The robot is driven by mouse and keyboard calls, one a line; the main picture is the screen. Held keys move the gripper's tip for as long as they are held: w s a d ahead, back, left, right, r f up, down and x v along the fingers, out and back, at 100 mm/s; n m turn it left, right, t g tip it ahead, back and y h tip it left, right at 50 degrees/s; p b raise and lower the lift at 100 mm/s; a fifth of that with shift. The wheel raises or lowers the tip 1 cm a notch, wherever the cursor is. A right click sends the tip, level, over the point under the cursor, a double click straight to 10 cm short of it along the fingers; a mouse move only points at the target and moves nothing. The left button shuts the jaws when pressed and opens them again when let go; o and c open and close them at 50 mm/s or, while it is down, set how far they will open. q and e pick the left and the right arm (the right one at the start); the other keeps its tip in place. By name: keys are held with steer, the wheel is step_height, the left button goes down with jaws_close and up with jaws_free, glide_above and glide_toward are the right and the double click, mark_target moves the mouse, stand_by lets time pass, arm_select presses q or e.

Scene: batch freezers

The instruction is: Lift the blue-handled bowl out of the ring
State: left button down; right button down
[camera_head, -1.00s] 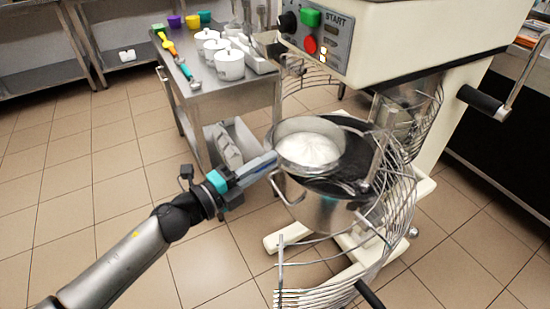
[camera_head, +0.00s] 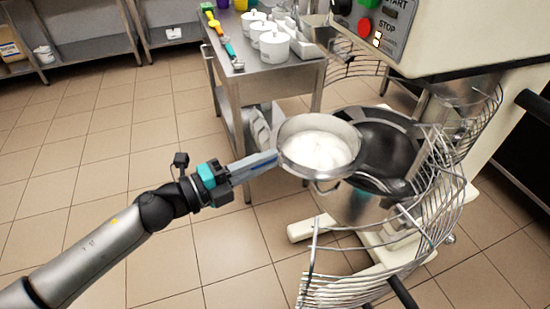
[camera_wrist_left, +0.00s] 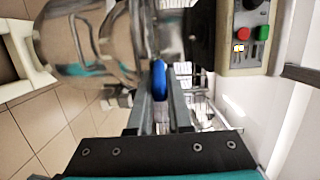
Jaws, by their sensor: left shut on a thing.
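The steel bowl (camera_head: 318,172) holds white powdery contents and is roughly level in the head view. My left gripper (camera_head: 274,158) is shut on its handle at the bowl's left side. The blue handle (camera_wrist_left: 159,80) shows between the fingers in the left wrist view. The bowl overlaps the left part of the dark ring (camera_head: 385,118) on top of a large steel pot. From this angle I cannot tell how much gap lies beneath the bowl. My right gripper is not in view.
The mixer housing (camera_head: 450,40) overhangs the back right. A wire guard (camera_head: 440,215) curves around the right and front of the pot. A steel table (camera_head: 265,82) with white lidded pots (camera_head: 273,47) and colored-handled scoops stands behind. The tiled floor at left is clear.

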arm_select(q)
steer(key=shift+s+a+r, duration=0.1)
steer(key=shift+s+a, duration=0.2)
steer(key=shift+a, duration=0.35)
steer(key=w+r+v, duration=0.1)
steer(key=v, duration=1.2)
steer(key=shift+a+r+b, duration=0.4)
steer(key=shift+a+b, duration=0.05)
steer(key=shift+a, duration=0.15)
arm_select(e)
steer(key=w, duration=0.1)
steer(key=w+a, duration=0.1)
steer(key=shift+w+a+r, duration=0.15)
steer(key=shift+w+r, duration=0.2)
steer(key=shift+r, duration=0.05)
arm_select(q)
steer(key=shift+d, duration=0.1)
